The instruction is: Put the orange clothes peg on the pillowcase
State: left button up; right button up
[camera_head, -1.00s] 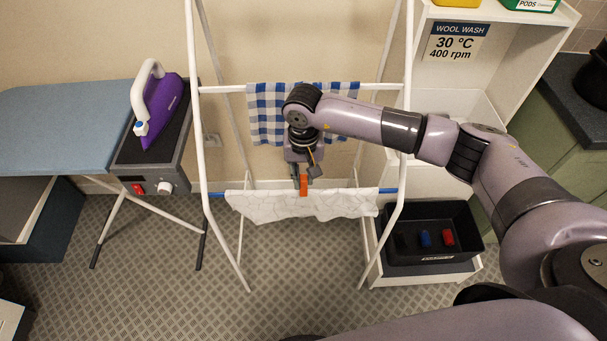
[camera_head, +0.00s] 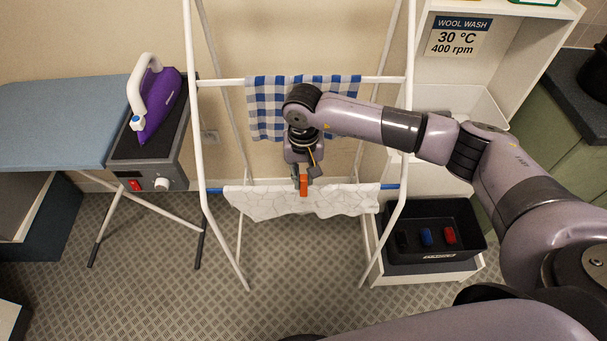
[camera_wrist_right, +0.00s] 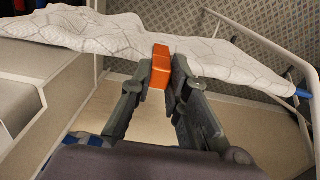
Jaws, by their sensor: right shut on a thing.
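The orange clothes peg (camera_head: 303,186) is at the edge of the white patterned pillowcase (camera_head: 270,204), which hangs over the drying rack's lower front rail. My right gripper (camera_head: 302,178) is shut on the peg, just above and behind the rail. In the right wrist view the orange peg (camera_wrist_right: 160,65) sits between both fingertips (camera_wrist_right: 161,78), and its far end overlaps the pillowcase (camera_wrist_right: 100,38). I cannot tell whether the peg clips the cloth or only lies in front of it. My left gripper is out of view.
The white rack (camera_head: 196,130) has a blue checked cloth (camera_head: 265,105) on its rear rail. A black bin (camera_head: 430,258) with several pegs, blue and red among them, stands at the right on a white shelf. The purple iron (camera_head: 158,105) stands at the left.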

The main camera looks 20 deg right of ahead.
jog(key=shift+f+b, duration=0.3)
jog(key=shift+f, duration=0.05)
jog(key=o, duration=0.9)
jog(key=shift+r+p, duration=1.4)
jog(key=shift+r, duration=2.15)
